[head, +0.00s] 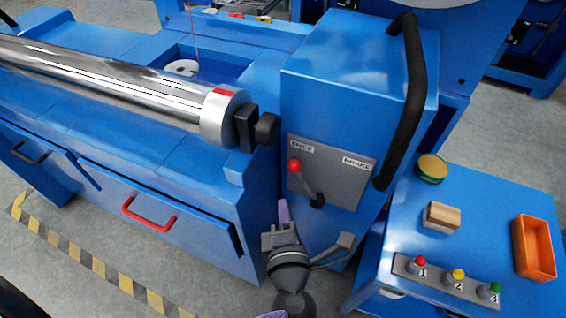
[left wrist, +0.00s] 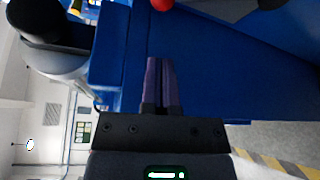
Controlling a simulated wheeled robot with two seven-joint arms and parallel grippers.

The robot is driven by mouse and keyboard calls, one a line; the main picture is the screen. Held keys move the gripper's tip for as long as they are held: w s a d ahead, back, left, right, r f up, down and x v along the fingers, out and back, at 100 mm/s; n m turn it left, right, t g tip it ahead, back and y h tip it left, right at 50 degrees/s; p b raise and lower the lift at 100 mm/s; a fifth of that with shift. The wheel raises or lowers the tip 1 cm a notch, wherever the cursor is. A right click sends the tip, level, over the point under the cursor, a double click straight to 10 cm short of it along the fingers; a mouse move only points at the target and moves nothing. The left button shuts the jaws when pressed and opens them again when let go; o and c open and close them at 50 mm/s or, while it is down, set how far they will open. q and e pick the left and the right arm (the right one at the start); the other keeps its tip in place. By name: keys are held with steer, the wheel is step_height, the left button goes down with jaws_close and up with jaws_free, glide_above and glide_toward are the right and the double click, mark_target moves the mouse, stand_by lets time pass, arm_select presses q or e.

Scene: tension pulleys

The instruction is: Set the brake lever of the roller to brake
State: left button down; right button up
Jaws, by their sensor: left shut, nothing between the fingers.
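The brake lever (head: 307,185) has a red knob and a dark pivot, and sits on a grey plate (head: 345,192) on the blue cabinet. The plate has a "FREE" label at its left and a "BRAKE" label at its right. The knob points up and left, below the "FREE" label. My left gripper (head: 283,208) is shut and empty, just below and left of the knob, apart from it. In the left wrist view its purple fingers (left wrist: 162,85) are together, and the red knob (left wrist: 162,4) shows at the top edge. The chrome roller (head: 120,85) lies at the left. My right gripper is not in view.
A black curved handle (head: 408,100) runs down the cabinet's right edge. A blue side table (head: 395,235) holds a green-and-yellow round tin (head: 431,168), a wood-topped block (head: 441,216), an orange bin (head: 534,248) and a numbered knob strip (head: 440,283). A red drawer handle (head: 148,214) is at lower left.

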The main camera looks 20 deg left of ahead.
mark_target(307, 185)
arm_select(q)
steer(key=b+x, duration=0.3)
steer(key=x, duration=0.7)
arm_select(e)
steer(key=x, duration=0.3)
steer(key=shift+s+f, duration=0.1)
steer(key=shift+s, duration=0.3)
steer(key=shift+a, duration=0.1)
arm_select(q)
steer(key=shift+r, duration=0.1)
